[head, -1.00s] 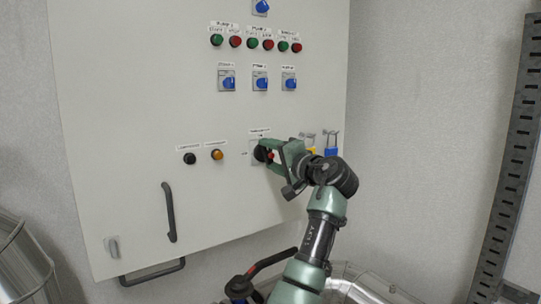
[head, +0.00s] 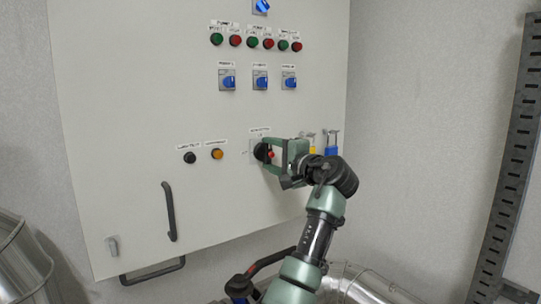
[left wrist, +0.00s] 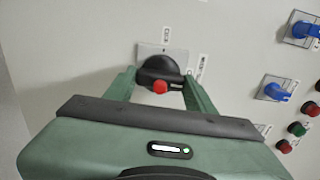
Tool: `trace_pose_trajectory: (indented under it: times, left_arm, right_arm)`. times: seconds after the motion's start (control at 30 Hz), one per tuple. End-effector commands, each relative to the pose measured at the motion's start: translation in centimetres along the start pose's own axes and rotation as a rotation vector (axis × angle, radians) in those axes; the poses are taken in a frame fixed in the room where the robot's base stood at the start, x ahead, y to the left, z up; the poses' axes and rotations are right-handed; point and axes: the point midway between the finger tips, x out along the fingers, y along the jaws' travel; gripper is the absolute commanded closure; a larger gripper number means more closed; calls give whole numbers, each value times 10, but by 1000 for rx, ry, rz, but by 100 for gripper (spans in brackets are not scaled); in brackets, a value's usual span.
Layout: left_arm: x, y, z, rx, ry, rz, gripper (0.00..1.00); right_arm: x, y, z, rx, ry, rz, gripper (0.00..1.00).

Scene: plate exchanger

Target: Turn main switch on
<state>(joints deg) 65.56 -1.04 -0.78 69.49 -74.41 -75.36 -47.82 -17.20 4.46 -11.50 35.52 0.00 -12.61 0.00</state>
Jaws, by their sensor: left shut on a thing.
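The main switch is a black rotary knob (head: 260,152) on a light plate, on the lower right part of the grey cabinet door (head: 130,100). In the left wrist view the knob (left wrist: 154,68) sits between my fingers, with a red part (left wrist: 160,87) at its near end. My left gripper (head: 268,153) is at the switch and shut on the knob, one finger on each side. It also shows in the left wrist view (left wrist: 160,80). Part of the switch label and plate is hidden by the gripper. My right gripper is not in view.
An orange lamp (head: 217,154) and a black knob (head: 190,158) are left of the switch. Blue selector switches (head: 261,83) and green and red buttons (head: 252,43) are above. Yellow and blue padlocks (head: 331,150) hang close behind my gripper. A door handle (head: 169,212) protrudes lower left.

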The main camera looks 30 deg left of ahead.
Motion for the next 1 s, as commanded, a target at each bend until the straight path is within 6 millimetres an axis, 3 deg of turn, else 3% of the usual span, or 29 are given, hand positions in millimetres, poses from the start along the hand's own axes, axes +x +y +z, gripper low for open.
trace_pose_trajectory:
  times: [0.1, 0.13, 0.2, 0.57, 1.0]
  left_arm:
    - [0, -1, -1, 4, 2, -2, 86]
    - [0, -1, -1, 4, 2, -2, 43]
    - [0, 0, -1, 4, 2, -2, 24]
    - [-3, 1, 0, 1, 0, -1, 24]
    - [-68, 3, -2, 1, 3, -3, 24]
  right_arm:
    - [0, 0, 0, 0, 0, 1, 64]
    - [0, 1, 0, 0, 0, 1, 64]
    - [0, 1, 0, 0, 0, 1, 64]
    - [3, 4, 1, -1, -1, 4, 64]
    - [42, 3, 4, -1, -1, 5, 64]
